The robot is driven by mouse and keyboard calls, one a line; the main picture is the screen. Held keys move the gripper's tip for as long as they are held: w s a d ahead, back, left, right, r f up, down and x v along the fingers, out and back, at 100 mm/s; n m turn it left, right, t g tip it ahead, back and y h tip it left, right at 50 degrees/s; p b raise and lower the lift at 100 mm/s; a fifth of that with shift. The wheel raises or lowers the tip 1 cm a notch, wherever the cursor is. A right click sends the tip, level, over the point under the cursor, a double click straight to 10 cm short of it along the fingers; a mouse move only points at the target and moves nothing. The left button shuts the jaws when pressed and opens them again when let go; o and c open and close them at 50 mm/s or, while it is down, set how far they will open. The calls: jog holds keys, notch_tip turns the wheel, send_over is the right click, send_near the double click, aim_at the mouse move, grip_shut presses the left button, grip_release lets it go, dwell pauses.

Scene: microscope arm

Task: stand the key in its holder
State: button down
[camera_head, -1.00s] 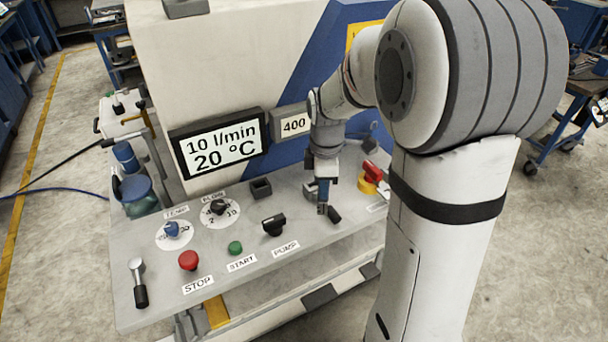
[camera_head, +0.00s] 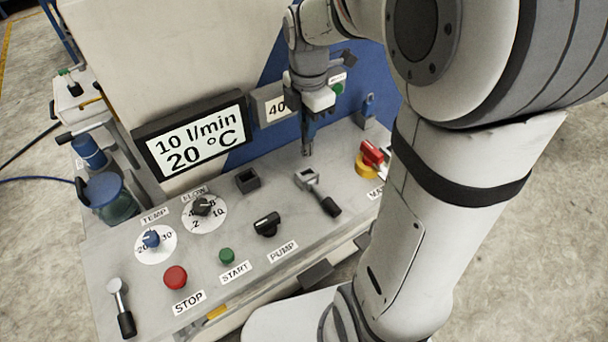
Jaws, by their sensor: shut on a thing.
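My gripper (camera_head: 308,140) points down above the back part of the grey panel, in front of the blue wall. It is shut on a small, thin grey piece (camera_head: 307,152) that shows below the fingers. I take this to be the key, though its shape is too small to make out. A dark, open-topped square block (camera_head: 247,180), which looks like the holder, stands on the panel to the left of my gripper, below the display. My gripper is apart from it. The inside of the block looks dark and empty.
A lever with a black handle (camera_head: 328,205) lies in front of my gripper. A red switch on a yellow base (camera_head: 371,158) is to the right. The black PUMP knob (camera_head: 266,224) and the FLOW dial (camera_head: 203,205) flank the block's front. The display (camera_head: 196,141) rises behind.

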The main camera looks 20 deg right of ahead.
aim_at(307, 156)
notch_tip(307, 156, down, 9)
jog(key=shift+f+p, duration=0.2)
jog(key=shift+p, duration=0.35)
jog(key=shift+f, duration=0.2)
jog(key=c, duration=1.5)
grip_release()
jog(key=shift+s, duration=0.1)
jog(key=shift+o, duration=0.2)
